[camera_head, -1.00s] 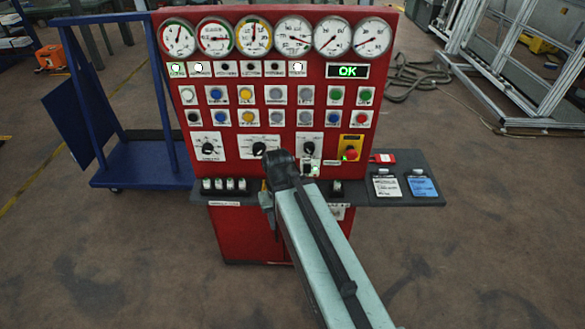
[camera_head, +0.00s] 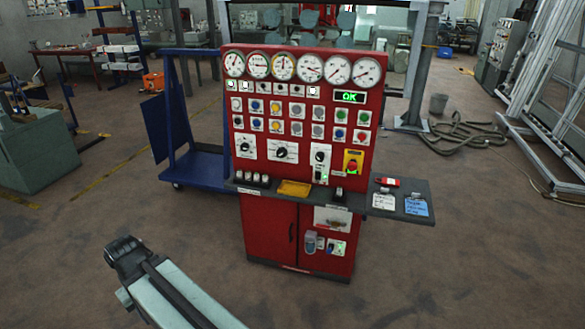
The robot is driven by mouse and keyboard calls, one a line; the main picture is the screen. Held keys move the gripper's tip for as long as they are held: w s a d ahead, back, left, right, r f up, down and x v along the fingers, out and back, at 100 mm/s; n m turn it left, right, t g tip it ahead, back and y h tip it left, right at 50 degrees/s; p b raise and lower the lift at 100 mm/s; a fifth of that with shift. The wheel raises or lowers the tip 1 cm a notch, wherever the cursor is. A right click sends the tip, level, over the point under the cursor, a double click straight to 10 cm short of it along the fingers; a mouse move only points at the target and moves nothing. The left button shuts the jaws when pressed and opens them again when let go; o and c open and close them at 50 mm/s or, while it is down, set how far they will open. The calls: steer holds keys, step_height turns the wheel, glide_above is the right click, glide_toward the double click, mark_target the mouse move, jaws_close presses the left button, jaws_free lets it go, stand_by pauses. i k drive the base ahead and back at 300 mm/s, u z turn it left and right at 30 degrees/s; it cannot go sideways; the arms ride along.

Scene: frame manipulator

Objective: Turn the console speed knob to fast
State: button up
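The red console (camera_head: 268,215) stands upright in the middle of the head view. Three dark rotary knobs with white scale plates sit in its lower panel row: a left knob (camera_head: 244,146), a middle knob (camera_head: 282,153) and a right knob (camera_head: 320,157). Their labels are too small to read, so I cannot tell which is the speed knob or its setting. My arm's pale green link shows at the lower left, in front of the console and apart from it. My gripper's fingers do not show.
A grey shelf (camera_head: 385,212) juts out at the console's right. A yellow tray (camera_head: 294,189) lies on the console ledge. A red emergency button (camera_head: 351,166) sits right of the knobs. A blue cart (camera_head: 200,165) stands behind left. The floor in front is clear.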

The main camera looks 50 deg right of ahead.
mark_target(320, 156)
steer(key=z, duration=0.45)
steer(key=i, duration=0.65)
steer(key=z, duration=0.35)
steer(key=i, duration=0.5)
steer(key=u, duration=0.35)
steer(key=k, duration=0.9)
steer(key=z, duration=0.15)
steer(key=i, duration=0.9)
steer(key=u, duration=0.1)
